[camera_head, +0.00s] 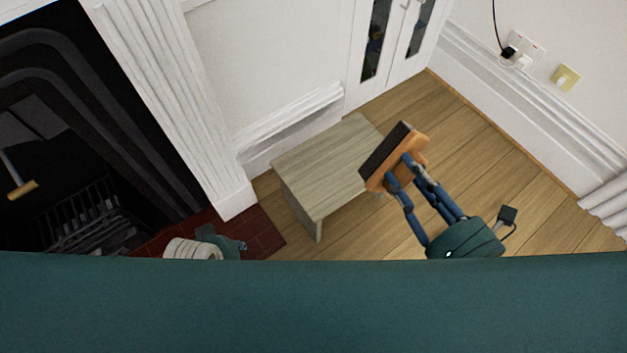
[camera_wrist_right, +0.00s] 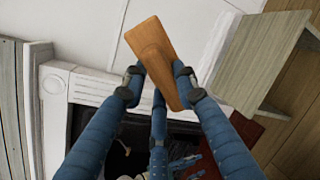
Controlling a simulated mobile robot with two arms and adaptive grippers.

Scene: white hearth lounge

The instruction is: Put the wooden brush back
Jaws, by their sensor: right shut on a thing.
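The wooden brush (camera_head: 415,142) has an orange-brown wooden back and a dark bristle side. My right gripper (camera_head: 407,172) is shut on it and holds it tilted, bristles facing up and left in the head view. The brush overlaps the right end of the low table in that view; I cannot tell how high it is above it. In the right wrist view the brush's wooden back (camera_wrist_right: 153,50) sits between the blue fingers. Of my left arm, only a part (camera_head: 225,245) shows at the lower edge of the head view; its fingers are mostly hidden.
A low pale wooden table (camera_head: 310,165) stands bare beside the white fireplace surround (camera_head: 175,90). The dark fireplace (camera_head: 75,170) is at the left, with red hearth tiles (camera_head: 262,232). A white cabinet (camera_head: 400,50) is behind. Wooden floor (camera_head: 510,160) is clear at the right.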

